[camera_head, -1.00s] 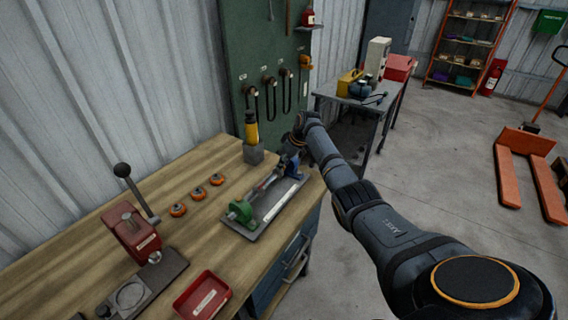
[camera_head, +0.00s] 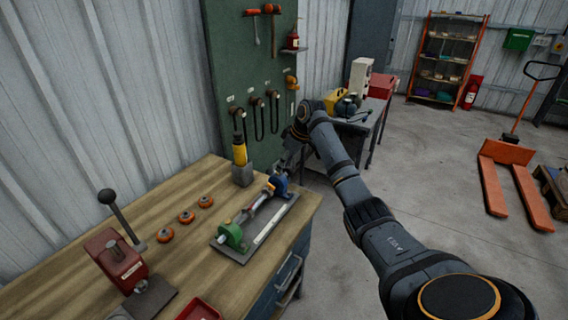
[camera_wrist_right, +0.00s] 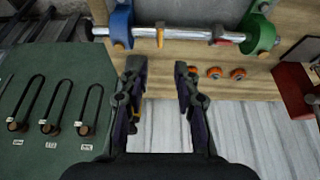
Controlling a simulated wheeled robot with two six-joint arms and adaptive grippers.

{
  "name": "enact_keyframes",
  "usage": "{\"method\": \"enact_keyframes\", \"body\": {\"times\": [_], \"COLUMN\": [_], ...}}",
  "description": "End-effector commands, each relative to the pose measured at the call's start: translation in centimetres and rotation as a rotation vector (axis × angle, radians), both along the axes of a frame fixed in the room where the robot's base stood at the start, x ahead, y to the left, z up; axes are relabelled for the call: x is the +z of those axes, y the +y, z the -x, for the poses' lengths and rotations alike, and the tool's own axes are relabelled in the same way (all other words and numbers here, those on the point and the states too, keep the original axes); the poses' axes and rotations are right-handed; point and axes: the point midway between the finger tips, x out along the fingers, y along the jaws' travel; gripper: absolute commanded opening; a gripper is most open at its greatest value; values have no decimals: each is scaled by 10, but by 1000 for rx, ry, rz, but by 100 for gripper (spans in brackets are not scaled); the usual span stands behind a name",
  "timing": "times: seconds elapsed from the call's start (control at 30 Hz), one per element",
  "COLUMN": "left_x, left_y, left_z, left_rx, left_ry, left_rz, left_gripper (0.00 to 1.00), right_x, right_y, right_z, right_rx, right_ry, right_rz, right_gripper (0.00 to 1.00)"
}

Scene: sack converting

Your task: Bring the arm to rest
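My right arm reaches from the lower right toward the back end of the workbench. Its gripper (camera_head: 296,150) is small and partly hidden by the wrist in the head view, above and beyond the fixture. In the right wrist view the two dark fingers of the gripper (camera_wrist_right: 161,72) stand apart with nothing between them. A metal shaft (camera_head: 258,208) lies across a fixture with a green support (camera_head: 232,236) and a blue support (camera_head: 278,185). In the wrist view the shaft (camera_wrist_right: 190,33) runs past the fingertips, apart from them. My left gripper is not in view.
The wooden bench (camera_head: 190,245) also holds orange rings (camera_head: 186,217), a red lever press (camera_head: 117,262), a red tray (camera_head: 199,310) and a yellow-black tool (camera_head: 239,155) in a holder. A green pegboard (camera_head: 235,60) stands behind. Floor at right is open up to an orange pallet jack (camera_head: 508,152).

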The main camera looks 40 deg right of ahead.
Motion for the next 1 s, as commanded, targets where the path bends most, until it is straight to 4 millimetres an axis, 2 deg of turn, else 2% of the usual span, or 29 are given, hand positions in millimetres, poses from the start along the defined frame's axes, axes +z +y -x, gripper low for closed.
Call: {"method": "enact_keyframes", "body": {"times": [0.47, 0.57, 0.63, 0.73, 0.83, 0.9, 1.0], "left_x": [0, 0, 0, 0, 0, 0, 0], "left_y": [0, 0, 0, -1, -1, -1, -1], "left_z": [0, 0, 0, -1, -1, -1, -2], "left_rx": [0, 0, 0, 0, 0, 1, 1], "left_ry": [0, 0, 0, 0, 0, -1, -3], "left_rz": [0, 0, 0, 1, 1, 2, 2], "left_gripper": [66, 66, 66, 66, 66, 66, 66], "right_x": [0, -14, -42, -100, -154, -177, -193], "right_y": [0, 9, 25, 65, 109, 135, 159], "right_z": [0, 4, 13, 45, 95, 133, 178], "right_rx": [0, 4, 6, 4, -17, -44, -89], "right_ry": [0, 13, 38, 77, 99, 103, 99], "right_rz": [0, 14, 43, 101, 141, 151, 153], "right_gripper": [31, 31, 31, 31, 31, 31, 31]}}
